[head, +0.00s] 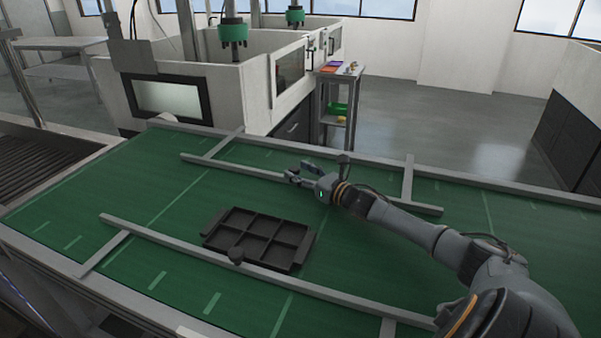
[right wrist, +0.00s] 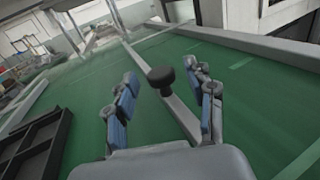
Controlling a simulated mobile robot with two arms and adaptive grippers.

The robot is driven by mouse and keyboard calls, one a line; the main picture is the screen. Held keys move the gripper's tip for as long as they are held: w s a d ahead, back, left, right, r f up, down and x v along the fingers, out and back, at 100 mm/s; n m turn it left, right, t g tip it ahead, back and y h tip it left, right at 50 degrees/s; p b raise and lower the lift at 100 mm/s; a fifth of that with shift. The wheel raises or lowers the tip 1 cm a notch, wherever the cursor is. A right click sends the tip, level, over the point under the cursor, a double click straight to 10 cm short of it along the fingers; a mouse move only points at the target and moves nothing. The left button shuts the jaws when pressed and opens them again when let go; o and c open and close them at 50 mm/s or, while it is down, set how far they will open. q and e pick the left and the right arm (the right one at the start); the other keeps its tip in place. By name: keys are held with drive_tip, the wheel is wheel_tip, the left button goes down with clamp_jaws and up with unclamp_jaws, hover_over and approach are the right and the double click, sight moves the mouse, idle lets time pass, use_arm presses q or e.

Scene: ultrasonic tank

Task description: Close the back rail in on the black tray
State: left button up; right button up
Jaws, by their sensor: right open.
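The black tray (head: 256,239), divided into several compartments, lies flat on the green belt. The grey back rail (head: 235,169) runs behind it, with a wide strip of belt between them. In the right wrist view a black knob (right wrist: 160,77) stands up from the grey rail (right wrist: 178,113). My right gripper (head: 300,175) is at the back rail. In its wrist view the open fingers (right wrist: 165,95) stand on either side of the knob, with gaps visible. The tray (right wrist: 36,145) shows at lower left there. My left gripper is not in view.
The front rail (head: 165,243), with its own dark knob (head: 236,256), runs along the tray's near side. Cross bars (head: 408,178) join the rails to the belt edges. A white tank (head: 200,84) and a small cart (head: 335,98) stand behind the belt.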

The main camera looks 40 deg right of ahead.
clamp_jaws()
drive_tip(key=shift+s+a+p, duration=0.15)
drive_tip(key=shift+a+p, duration=0.15)
drive_tip(key=shift+a, duration=0.1)
drive_tip(key=s+a+p, duration=0.1)
drive_tip(key=a, duration=0.1)
drive_tip(key=s+a+p, duration=0.1)
drive_tip(key=a, duration=0.1)
drive_tip(key=s+a+p, duration=0.1)
drive_tip(key=a, duration=0.1)
drive_tip(key=shift+s+a, duration=0.35)
drive_tip(key=shift+d, duration=0.1)
drive_tip(key=shift+w, duration=0.1)
unclamp_jaws()
drive_tip(key=s, duration=0.8)
drive_tip(key=s+d, duration=0.1)
drive_tip(key=s, duration=0.3)
